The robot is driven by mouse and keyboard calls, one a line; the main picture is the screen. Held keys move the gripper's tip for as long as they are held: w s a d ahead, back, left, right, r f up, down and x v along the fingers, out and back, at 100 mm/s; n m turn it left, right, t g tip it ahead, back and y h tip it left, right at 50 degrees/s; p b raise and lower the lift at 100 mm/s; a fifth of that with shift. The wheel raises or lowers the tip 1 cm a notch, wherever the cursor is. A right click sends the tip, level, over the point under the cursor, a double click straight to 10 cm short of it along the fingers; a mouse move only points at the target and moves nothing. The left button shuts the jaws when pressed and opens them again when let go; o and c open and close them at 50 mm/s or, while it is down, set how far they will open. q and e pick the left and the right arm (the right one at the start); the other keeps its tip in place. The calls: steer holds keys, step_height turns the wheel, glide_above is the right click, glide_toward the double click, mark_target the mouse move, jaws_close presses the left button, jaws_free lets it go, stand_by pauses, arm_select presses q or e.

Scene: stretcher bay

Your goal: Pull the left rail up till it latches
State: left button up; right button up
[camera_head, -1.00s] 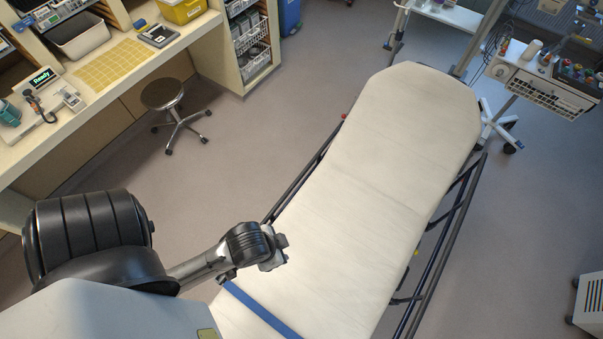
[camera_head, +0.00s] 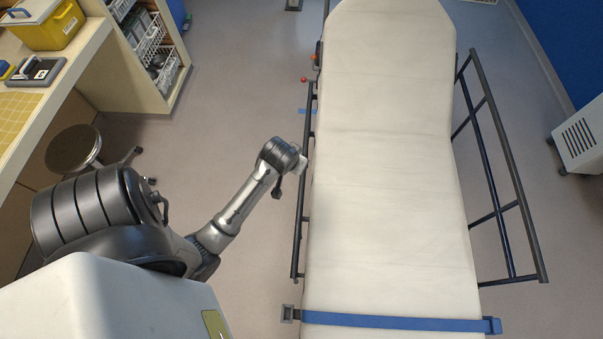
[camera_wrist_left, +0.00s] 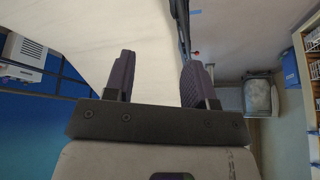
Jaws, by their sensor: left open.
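The left rail (camera_head: 298,225) is a dark metal bar frame along the left side of the stretcher (camera_head: 385,160). It stays close beside the white mattress, and part of it is behind my gripper. My left gripper (camera_head: 301,163) is beside the middle of this rail, its fingers barely visible in the head view. In the left wrist view the two dark fingers (camera_wrist_left: 158,62) are apart with nothing between them. The rail's dark bar (camera_wrist_left: 181,22) runs just past the right finger there. I cannot tell whether they touch. My right gripper is out of view.
A red knob (camera_head: 303,79) sits near the rail's far end. A blue strap (camera_head: 400,322) crosses the mattress's near end. The right rail (camera_head: 505,185) stands on the other side.

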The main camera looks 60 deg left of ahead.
arm_select(q)
steer(key=w+a+f+n+b, duration=0.2)
steer(key=f+b, duration=0.4)
steer(key=f, duration=0.3)
steer(key=w+a+f+n+b, duration=0.2)
steer(key=w+a+f+b, duration=0.2)
steer(key=f, duration=0.6)
steer(key=w+a+f+n+b, duration=0.1)
steer(key=w+a+f+b, duration=0.2)
steer(key=a+f+b, duration=0.2)
steer(key=shift+w+a+f+n+h+b, duration=0.1)
steer(key=shift+a+f+n+h+b, duration=0.1)
steer(key=shift+f+b, duration=0.9)
steer(key=shift+w+a+f+n+h+b, duration=0.1)
steer(key=shift+a+f+n+b, duration=0.1)
steer(key=shift+f+b, duration=0.9)
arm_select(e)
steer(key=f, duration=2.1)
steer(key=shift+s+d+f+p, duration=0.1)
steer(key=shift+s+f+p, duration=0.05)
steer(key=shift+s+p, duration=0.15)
arm_select(q)
steer(key=shift+x, duration=1.05)
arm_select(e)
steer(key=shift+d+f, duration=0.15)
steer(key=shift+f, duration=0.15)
arm_select(q)
steer(key=shift+s, duration=0.1)
